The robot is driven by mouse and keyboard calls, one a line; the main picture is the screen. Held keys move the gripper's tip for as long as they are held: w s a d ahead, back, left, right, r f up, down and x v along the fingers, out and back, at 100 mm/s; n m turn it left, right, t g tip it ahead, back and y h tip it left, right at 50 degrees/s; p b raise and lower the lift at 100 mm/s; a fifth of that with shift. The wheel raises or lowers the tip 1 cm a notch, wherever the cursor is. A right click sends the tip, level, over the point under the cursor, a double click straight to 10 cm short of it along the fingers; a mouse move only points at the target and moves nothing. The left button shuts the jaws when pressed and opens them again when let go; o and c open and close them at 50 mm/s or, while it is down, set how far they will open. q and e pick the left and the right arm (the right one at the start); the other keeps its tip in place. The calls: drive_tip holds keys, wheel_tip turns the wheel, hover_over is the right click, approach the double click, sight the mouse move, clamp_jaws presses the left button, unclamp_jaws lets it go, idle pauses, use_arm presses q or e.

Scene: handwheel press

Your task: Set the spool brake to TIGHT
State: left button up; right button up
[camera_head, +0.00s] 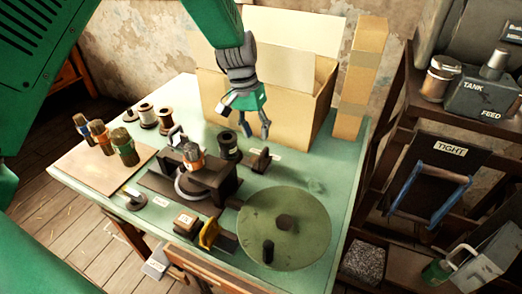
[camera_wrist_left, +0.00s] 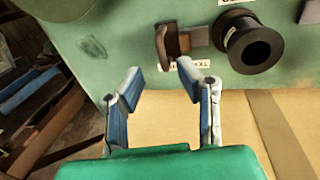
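My left gripper (camera_head: 254,128) is open and empty above the back of the green table, in front of the cardboard box. In the left wrist view, its two blue-padded fingers (camera_wrist_left: 160,76) are apart, with nothing between them. A dark spool (camera_head: 229,146) stands on the table below and left of the gripper; it also shows in the wrist view (camera_wrist_left: 250,43). Beside it is a small brown lever block on a dark base (camera_head: 260,161), in the wrist view too (camera_wrist_left: 171,41), apart from the fingers. A white label beside it is partly covered by a finger. My right gripper is not in view.
The open cardboard box (camera_head: 300,105) stands behind. The black press (camera_head: 205,183) and round green disc (camera_head: 285,228) occupy the table's front. Several spools and jars stand left. A shelf at right holds a dark board marked TIGHT (camera_head: 451,150) with a blue bar.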

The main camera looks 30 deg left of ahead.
sight(261, 157)
use_arm(q)
drive_tip(key=f, duration=0.4)
drive_tip(key=d+f, duration=0.1)
drive_tip(key=f, duration=0.1)
drive_tip(key=shift+w+d+f, duration=0.1)
drive_tip(key=shift+w+f, duration=0.05)
drive_tip(key=shift+f, duration=0.2)
